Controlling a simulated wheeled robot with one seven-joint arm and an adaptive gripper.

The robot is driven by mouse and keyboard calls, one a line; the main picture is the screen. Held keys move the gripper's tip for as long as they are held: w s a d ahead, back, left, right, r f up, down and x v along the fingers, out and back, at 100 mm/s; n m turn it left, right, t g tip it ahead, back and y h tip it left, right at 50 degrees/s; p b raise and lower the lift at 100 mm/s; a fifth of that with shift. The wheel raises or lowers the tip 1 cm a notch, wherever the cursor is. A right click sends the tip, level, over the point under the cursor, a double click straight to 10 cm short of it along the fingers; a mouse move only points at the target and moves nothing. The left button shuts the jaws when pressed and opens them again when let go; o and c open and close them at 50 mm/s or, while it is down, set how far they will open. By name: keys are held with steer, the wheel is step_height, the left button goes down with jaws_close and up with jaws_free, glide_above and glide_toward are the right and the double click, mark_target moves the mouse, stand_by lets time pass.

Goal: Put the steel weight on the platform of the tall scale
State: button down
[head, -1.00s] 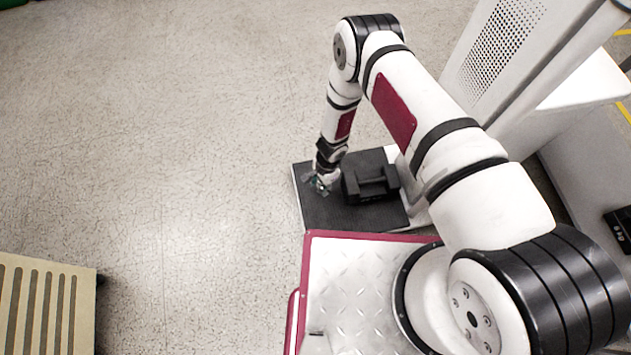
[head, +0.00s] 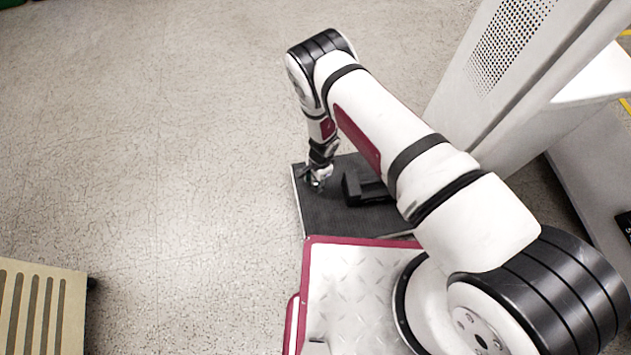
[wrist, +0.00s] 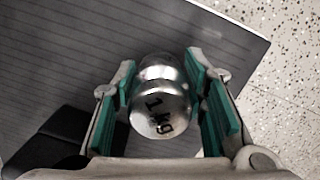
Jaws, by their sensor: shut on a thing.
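The steel weight (wrist: 160,103) is a shiny cylinder with a knob, marked "1kg", and it sits between the green finger pads of my gripper (wrist: 165,95) in the wrist view. My gripper is shut on it. In the head view my gripper (head: 318,183) is low over the left part of the dark ribbed platform (head: 340,220) of the tall scale (head: 500,85). The platform also fills much of the wrist view (wrist: 60,60). The weight is hardly visible in the head view, and I cannot tell whether it touches the platform.
A black block-shaped weight (head: 368,188) stands on the platform just right of my gripper. It shows as a dark shape at lower left in the wrist view (wrist: 60,145). A slatted beige surface (head: 40,310) is at lower left. The speckled floor (head: 150,130) is open on the left.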

steer(key=c, duration=1)
jaws_free()
steer(key=r+p, duration=0.1)
steer(key=r, duration=0.3)
steer(key=r+p, duration=0.2)
steer(key=r, duration=0.2)
steer(key=d+r+p, duration=0.1)
steer(key=r, duration=0.3)
steer(key=shift+w+d, duration=0.1)
steer(key=shift+w, duration=0.3)
